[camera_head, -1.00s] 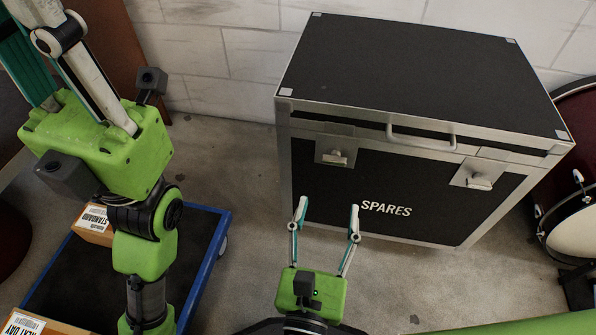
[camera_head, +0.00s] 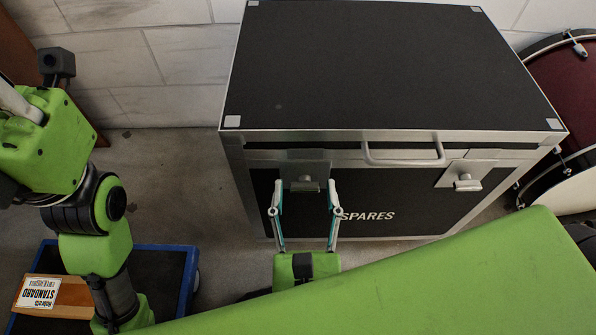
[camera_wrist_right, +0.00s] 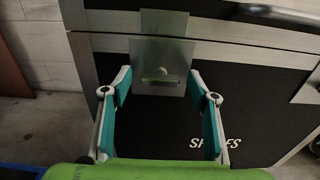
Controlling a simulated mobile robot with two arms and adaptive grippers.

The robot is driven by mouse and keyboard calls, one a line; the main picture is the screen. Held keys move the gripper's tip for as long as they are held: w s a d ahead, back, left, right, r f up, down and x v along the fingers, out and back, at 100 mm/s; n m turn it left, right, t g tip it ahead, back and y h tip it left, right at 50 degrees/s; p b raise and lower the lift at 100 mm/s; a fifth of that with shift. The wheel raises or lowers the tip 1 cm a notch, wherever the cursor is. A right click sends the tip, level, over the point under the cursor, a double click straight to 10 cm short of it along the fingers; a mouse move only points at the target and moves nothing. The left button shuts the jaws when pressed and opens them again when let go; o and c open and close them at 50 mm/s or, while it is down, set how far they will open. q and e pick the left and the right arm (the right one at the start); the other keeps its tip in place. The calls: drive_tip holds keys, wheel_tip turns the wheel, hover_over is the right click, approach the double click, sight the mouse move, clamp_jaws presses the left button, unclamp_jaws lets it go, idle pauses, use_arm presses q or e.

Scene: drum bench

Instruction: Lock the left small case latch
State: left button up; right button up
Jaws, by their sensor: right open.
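The black case (camera_head: 390,70) marked SPARES has a silver frame and two front latches. The left latch (camera_head: 305,171) is a metal plate with a small handle, which looks level in the right wrist view (camera_wrist_right: 160,79). My right gripper (camera_head: 305,185) is open. Its fingertips stand on either side of the latch handle, apart from it, in the right wrist view (camera_wrist_right: 159,76). I cannot tell how near they are in depth. The right latch (camera_head: 465,180) has a similar handle.
A carry handle (camera_head: 403,160) juts from the case front between the latches. A blue-edged cart (camera_head: 190,275) with a cardboard box (camera_head: 50,293) stands at lower left. Red drums (camera_head: 565,90) stand close to the case's right side. A wall is behind. My green right arm crosses the lower right.

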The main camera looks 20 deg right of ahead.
drive_tip(key=shift+w+d, duration=0.1)
drive_tip(key=shift+w, duration=0.1)
drive_tip(key=c, duration=1.1)
